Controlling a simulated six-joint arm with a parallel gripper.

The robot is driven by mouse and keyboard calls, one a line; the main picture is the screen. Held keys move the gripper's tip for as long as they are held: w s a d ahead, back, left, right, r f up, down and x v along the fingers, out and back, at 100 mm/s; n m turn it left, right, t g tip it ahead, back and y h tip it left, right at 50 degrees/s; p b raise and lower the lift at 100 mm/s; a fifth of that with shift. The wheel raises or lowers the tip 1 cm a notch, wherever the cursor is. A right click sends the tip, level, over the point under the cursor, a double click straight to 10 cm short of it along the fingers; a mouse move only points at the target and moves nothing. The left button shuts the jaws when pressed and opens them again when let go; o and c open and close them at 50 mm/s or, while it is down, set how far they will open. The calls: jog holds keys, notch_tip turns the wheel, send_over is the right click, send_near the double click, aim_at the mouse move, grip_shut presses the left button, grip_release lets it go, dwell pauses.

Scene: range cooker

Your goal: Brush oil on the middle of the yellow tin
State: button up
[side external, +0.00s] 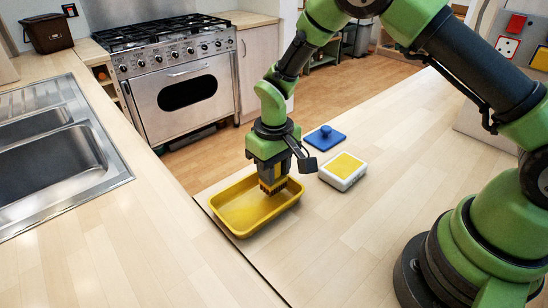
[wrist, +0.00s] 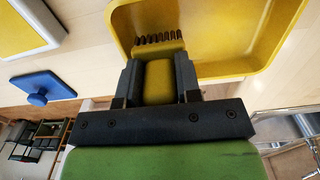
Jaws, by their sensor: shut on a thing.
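The yellow tin (side external: 238,221) is a shallow rectangular tray on the wooden counter, left of my arm's base; it also fills the upper right of the wrist view (wrist: 282,25). My gripper (side external: 268,178) is shut on a yellow-handled brush (wrist: 158,80) with dark bristles. The brush (side external: 272,186) points down over the right part of the tin. The bristles are near the tin's floor, but I cannot tell whether they touch it. No oil can be made out on the tin.
A white box with a yellow top (side external: 343,170) stands right of the tin. A blue lid with a knob (side external: 325,137) lies behind it. A sink (side external: 60,150) is at the left and a range cooker (side external: 180,80) at the back. The counter in front is clear.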

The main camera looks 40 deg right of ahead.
jog(key=shift+f, duration=0.55)
jog(key=shift+a+f, duration=0.2)
jog(key=shift+a, duration=0.05)
jog(key=shift+a+f, duration=0.1)
jog(key=shift+a, duration=4.05)
jog(key=shift+d, duration=4.3)
jog(key=shift+a, duration=4.3)
jog(key=shift+s, duration=0.15)
jog(key=shift+d, duration=4.4)
jog(key=shift+a, duration=4.5)
jog(key=shift+d, duration=4.6)
jog(key=shift+a+r, duration=0.1)
jog(key=shift+r, duration=3.9)
